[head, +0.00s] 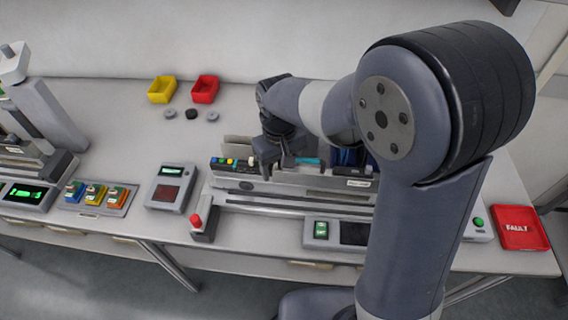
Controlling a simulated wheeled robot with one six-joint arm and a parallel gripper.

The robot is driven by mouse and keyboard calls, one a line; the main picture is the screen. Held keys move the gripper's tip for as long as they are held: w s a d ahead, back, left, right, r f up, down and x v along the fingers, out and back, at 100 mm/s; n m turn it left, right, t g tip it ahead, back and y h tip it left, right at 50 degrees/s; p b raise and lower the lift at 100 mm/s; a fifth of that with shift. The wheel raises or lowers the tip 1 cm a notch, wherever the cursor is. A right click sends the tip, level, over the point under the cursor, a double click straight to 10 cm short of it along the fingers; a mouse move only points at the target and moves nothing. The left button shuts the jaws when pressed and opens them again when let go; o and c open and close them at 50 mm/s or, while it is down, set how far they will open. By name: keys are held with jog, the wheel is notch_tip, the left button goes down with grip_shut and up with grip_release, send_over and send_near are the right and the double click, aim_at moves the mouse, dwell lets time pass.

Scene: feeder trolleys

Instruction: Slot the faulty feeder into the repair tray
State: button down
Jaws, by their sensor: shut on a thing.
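My gripper (267,158) points down over the middle of the bench, at a long light-grey unit (257,181) with small coloured buttons at its left end and a white label at its right. A teal piece (307,161) shows on top, just right of the jaws. The gripper is shut on a feeder, but the jaws and my arm hide most of the grip. I cannot tell whether the grey unit is wholly the held feeder or partly its holder. A red tray marked FAULT (520,240) lies at the bench's right end, with no feeder visible in it.
A long rail (270,209) runs in front, with a red-knobbed block (204,226) at its left. A display box (166,190) and coloured switches (95,196) stand left. Yellow (162,89) and red (205,89) bins are behind. My arm hides the right middle.

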jog(key=shift+a, duration=0.8)
jog(key=shift+c, duration=1.4)
grip_release()
jog(key=shift+a, duration=0.1)
jog(key=shift+r, duration=0.15)
notch_tip(320, 180, up, 11)
jog(key=shift+f, duration=0.2)
jog(key=shift+f, duration=0.1)
notch_tip(320, 180, down, 11)
jog(key=shift+r, duration=0.1)
jog(key=shift+d, duration=0.7)
